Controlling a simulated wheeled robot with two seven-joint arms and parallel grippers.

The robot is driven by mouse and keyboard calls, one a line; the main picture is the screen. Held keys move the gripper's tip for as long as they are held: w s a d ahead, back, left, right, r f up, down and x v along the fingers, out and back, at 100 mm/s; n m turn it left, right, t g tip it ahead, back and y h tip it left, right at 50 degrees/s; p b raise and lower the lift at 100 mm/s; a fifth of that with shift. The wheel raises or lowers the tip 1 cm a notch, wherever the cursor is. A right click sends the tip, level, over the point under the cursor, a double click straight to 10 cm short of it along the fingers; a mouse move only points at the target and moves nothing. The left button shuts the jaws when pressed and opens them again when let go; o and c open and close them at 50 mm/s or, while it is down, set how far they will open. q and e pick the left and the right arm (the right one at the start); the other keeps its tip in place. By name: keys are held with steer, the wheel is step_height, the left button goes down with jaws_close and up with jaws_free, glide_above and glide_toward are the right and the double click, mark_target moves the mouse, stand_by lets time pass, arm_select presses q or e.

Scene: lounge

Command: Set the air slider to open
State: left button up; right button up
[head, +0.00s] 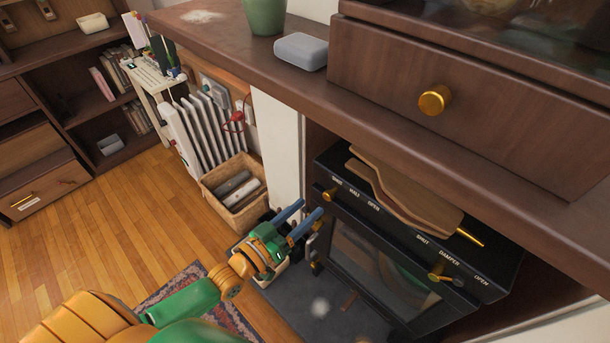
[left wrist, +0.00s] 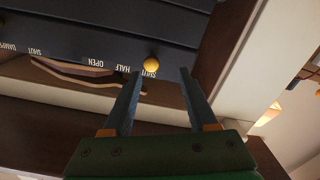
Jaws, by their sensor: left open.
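The black stove (head: 318,172) has a front edge marked SHUT, HALF and OPEN. The small brass knob of the air slider (head: 330,194) stands at the SHUT end of these marks. In the left wrist view the knob (left wrist: 151,64) shows beside the upside-down word SHUT. My left gripper (head: 305,213) is open and empty, just left of and below the knob in the head view. In the left wrist view its two fingertips (left wrist: 161,72) lie on either side of the knob in the picture; no contact is visible. My right gripper is out of view.
A damper knob (head: 434,277) sits farther right on the stove, near its own marks. Wooden boards (head: 405,195) lie on the stove top. A brown shelf (head: 400,118) overhangs the stove. A white post (head: 279,140) and a basket (head: 226,212) stand left of it.

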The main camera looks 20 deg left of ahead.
mark_target(326, 198)
arm_select(q)
steer(key=w+d, duration=0.3)
steer(key=w, duration=0.1)
steer(key=shift+r, duration=0.35)
steer(key=shift+w+f, duration=0.1)
steer(key=shift+w, duration=0.15)
steer(key=c, duration=0.6)
jaws_close()
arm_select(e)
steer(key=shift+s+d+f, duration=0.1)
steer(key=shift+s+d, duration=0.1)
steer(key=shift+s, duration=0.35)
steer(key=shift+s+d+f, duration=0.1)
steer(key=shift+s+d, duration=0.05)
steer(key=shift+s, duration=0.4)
